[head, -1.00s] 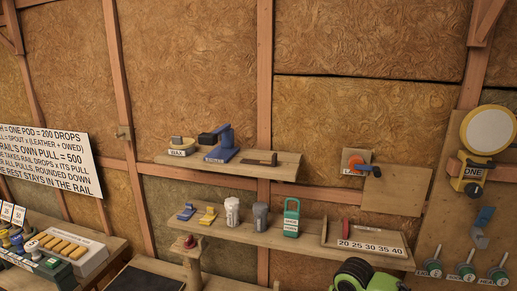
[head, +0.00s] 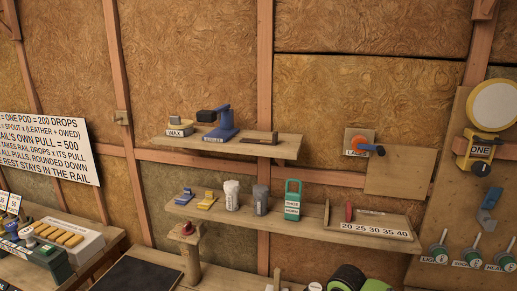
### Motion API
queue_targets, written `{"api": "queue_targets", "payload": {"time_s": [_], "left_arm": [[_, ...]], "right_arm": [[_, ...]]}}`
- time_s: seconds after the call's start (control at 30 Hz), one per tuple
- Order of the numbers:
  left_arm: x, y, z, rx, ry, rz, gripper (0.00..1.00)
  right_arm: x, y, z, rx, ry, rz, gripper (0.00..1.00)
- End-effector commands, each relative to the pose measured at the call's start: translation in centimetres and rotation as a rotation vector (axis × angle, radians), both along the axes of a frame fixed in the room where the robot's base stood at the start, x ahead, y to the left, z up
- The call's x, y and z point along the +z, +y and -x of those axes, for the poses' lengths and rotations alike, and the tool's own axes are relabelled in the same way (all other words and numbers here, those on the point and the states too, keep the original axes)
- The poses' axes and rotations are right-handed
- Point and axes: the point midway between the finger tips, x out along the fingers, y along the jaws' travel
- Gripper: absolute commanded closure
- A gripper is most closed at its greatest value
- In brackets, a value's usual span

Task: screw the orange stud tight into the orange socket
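I cannot make out an orange stud or an orange socket for certain in the head view. An orange round fitting (head: 357,141) with a blue handle (head: 371,149) is mounted on a small wooden board on the back wall, with a label below it too small to read. Neither of my grippers is in the head view.
An upper shelf (head: 170,145) holds a wax block and a blue stand. A lower shelf (head: 275,225) holds small blocks, jars and a green tag-like item (head: 293,200). A green-and-black rounded object (head: 348,278) is at the bottom. A bench with stamps is at left.

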Motion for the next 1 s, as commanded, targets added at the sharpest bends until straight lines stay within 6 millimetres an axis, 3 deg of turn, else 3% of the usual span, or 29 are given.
{"api": "queue_targets", "payload": {"time_s": [0.17,0.27,0.3,1.0], "left_arm": [[0.02,0.04,0.01,0.0,0.0,0.0,0.6],[0.02,0.06,0.01,0.0,0.0,-0.001,0.6],[0.02,0.06,0.01,0.0,0.0,-0.001,0.6],[0.5,0.11,0.06,-0.002,0.001,-0.001,0.6]], "right_arm": [[0.01,0.01,-0.01,0.0,0.0,0.0,0.76],[0.01,0.0,-0.01,0.0,0.0,0.0,0.97],[0.01,0.0,-0.01,0.0,0.0,0.0,1.0],[-0.18,-0.01,0.01,-0.001,0.0,0.0,1.0]]}}
